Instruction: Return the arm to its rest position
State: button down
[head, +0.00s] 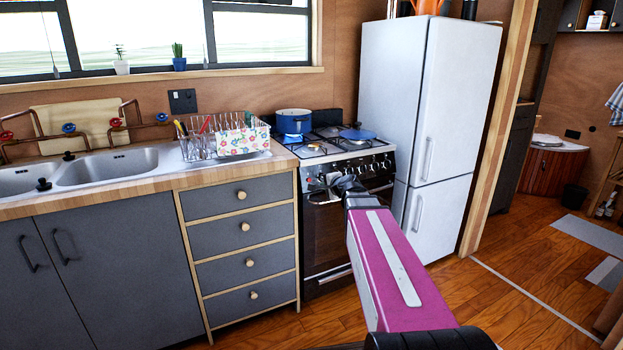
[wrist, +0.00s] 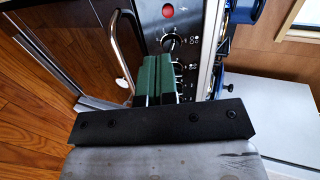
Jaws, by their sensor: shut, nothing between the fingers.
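My arm reaches forward from the lower right of the head view, with a magenta link. My gripper (head: 348,184) is at its far end, in front of the stove's control panel. In the wrist view the green fingers of my gripper (wrist: 157,75) are together with nothing between them. The stove (head: 330,225) stands beyond them, its knobs and oven handle (wrist: 121,48) close to the fingers. I cannot tell whether the fingers touch the stove.
A white fridge (head: 400,95) stands right of the stove. Grey drawers (head: 240,245) and a sink counter are to the left. A blue pot (head: 293,121) and a blue pan (head: 357,133) sit on the stove. Wooden floor (head: 500,285) is open at the right.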

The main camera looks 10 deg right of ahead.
jog(key=s+a+f+n+g, duration=0.2)
jog(key=s+f+n+g, duration=0.15)
jog(key=s+f, duration=0.3)
jog(key=s+a+f+n+g, duration=0.3)
jog(key=s+f+n, duration=0.15)
jog(key=f, duration=0.35)
jog(key=s+d+f+n+g+h, duration=0.2)
jog(key=s+f+n+g+h, duration=0.2)
jog(key=s+f, duration=0.6)
jog(key=s+n+g, duration=0.2)
jog(key=s, duration=0.2)
jog(key=shift+s+d+f+g+h, duration=0.15)
jog(key=shift+s+f+g+h, duration=0.1)
jog(key=shift+g+h, duration=0.1)
